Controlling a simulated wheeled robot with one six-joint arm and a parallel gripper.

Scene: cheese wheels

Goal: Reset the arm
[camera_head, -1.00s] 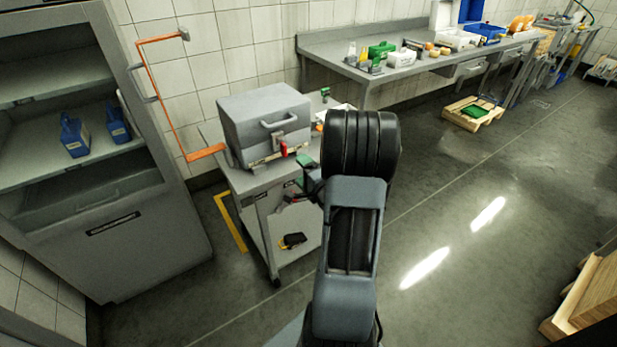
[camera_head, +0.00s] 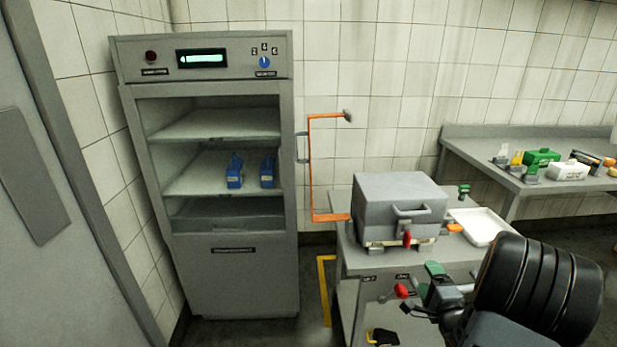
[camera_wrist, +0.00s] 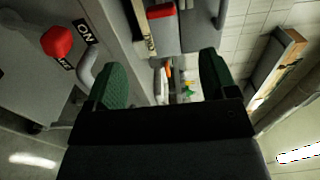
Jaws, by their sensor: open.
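My gripper (camera_head: 430,279) is at the lower right of the head view, in front of the grey cart and below the grey lidded box (camera_head: 398,208). In the wrist view my gripper (camera_wrist: 163,78) shows two green finger pads, spread apart with nothing held between them. A red knob (camera_wrist: 57,41) beside an ON label is at the left of that view, close to one finger. The same red knob (camera_head: 401,290) shows just left of the gripper in the head view. My dark arm hides part of the cart's right side.
A grey cabinet (camera_head: 223,271) with an orange-framed open door (camera_head: 312,165) holds two blue bottles (camera_head: 235,171). A white tray (camera_head: 484,226) lies on the cart top, and a black and yellow item (camera_head: 383,337) sits lower. A bench (camera_head: 470,131) stands at the right.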

